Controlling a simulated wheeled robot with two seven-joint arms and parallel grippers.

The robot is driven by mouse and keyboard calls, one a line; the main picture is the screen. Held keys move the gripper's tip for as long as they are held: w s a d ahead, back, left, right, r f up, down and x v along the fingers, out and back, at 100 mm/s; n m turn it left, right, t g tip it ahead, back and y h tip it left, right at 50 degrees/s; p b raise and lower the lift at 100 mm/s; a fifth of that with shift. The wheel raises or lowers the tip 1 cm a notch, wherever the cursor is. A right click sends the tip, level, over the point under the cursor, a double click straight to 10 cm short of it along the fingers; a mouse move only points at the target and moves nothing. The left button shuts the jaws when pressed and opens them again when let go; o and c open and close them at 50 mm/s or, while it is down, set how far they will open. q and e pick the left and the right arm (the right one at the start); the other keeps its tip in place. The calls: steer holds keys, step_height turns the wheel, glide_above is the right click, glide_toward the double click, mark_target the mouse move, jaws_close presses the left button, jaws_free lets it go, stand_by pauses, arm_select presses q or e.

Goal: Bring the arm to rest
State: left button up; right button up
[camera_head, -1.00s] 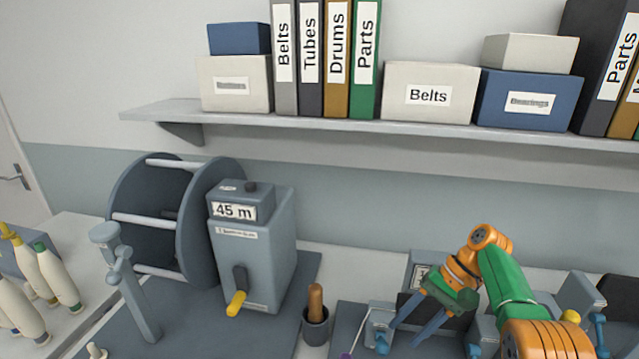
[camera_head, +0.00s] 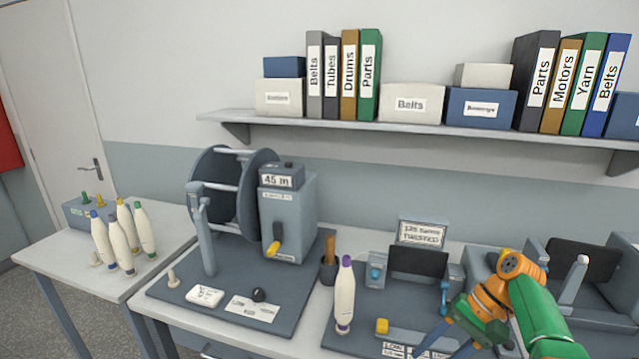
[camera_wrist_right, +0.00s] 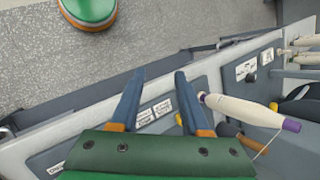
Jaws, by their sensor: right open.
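My right gripper (camera_head: 446,346) is low at the right of the head view, over the front of the right-hand machine board. In the right wrist view the gripper (camera_wrist_right: 158,75) has its two blue fingers apart, with nothing between them. A white bobbin with a purple tip (camera_head: 345,295) stands upright left of the gripper. It also shows in the wrist view (camera_wrist_right: 245,109), to the right of the fingers and apart from them, with a thread at its purple end. My left gripper is not in view.
A winding machine marked 45 m (camera_head: 288,215) stands on the left board (camera_head: 190,312). Several bobbins (camera_head: 122,240) stand on the left side table (camera_head: 55,255). A brown-handled tool stands in a cup (camera_head: 328,270). A shelf (camera_head: 420,131) with binders and boxes runs above.

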steer(key=s+d+f+n+h+b, duration=0.15)
steer(key=s+f, duration=0.25)
steer(key=f, duration=0.7)
steer(key=s+d+f+h+b, duration=0.1)
steer(key=s+f+h, duration=0.25)
steer(key=f, duration=0.75)
steer(key=s+d+f+n+h+b, duration=0.1)
steer(key=s+f, duration=0.3)
steer(key=f, duration=0.7)
arm_select(q)
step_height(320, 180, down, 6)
steer(key=b, duration=0.2)
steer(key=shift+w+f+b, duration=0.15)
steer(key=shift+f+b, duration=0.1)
steer(key=shift+b, duration=0.15)
arm_select(e)
steer(key=s+a+f+n, duration=0.1)
steer(key=s+f, duration=0.3)
steer(key=s, duration=0.4)
steer(key=s+a+f+n+t, duration=0.1)
steer(key=s+a+f+n, duration=0.1)
steer(key=s+f, duration=0.3)
steer(key=s+a+f+n, duration=0.2)
steer(key=s+f+n, duration=0.2)
steer(key=s, duration=0.7)
steer(key=shift+s+a+f+t+h, duration=0.15)
steer(key=shift+s+f+t+h, duration=0.15)
steer(key=shift+f+t+h, duration=0.15)
